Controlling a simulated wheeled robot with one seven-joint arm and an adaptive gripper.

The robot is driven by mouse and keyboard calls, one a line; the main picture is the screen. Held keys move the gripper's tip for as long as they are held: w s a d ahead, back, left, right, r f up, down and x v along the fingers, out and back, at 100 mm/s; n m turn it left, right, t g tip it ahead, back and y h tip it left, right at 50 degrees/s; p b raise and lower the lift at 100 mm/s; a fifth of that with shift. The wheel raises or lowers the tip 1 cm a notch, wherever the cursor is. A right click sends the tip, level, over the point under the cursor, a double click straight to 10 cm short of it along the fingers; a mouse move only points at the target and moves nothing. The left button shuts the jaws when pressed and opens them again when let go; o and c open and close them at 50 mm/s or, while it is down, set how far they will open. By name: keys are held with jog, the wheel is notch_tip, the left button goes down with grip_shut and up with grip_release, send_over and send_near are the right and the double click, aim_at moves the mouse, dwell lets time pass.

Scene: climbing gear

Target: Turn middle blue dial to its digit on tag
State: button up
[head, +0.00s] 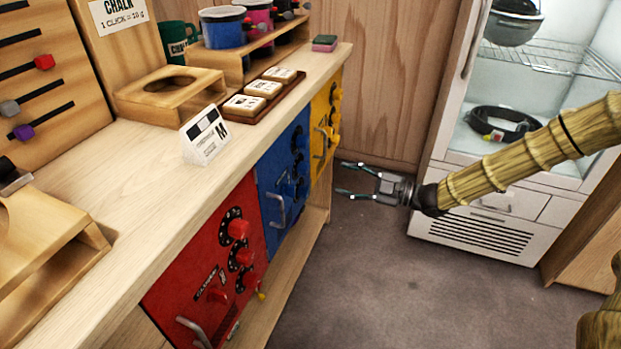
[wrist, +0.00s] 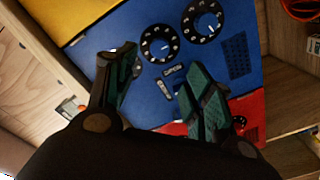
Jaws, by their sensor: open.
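The blue panel (head: 284,170) is on the counter's front, between the yellow and red panels. Its dials look small and dark in the head view. In the wrist view, two black numbered dials with blue knobs show on the blue panel (wrist: 190,62): one near the centre (wrist: 158,44) and one at upper right (wrist: 202,22). I cannot tell which is the middle one; my fingers may hide another. My gripper (head: 340,178) is open and empty, right of the blue panel and apart from it. Its fingers (wrist: 168,75) frame part of the panel. A white tag (head: 204,135) stands on the counter; its digits are unreadable.
The red panel (head: 208,262) and yellow panel (head: 322,130) flank the blue one, with protruding knobs and handles. A white fridge (head: 481,237) stands at the right. The floor (head: 400,295) between is clear.

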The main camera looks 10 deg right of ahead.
aim_at(308, 169)
jog(key=b+x, duration=0.1)
jog(key=x, duration=0.9)
jog(key=shift+w+a+b, duration=0.2)
jog(key=shift+a+b, duration=0.1)
jog(key=shift+b, duration=0.05)
jog(key=c, duration=1)
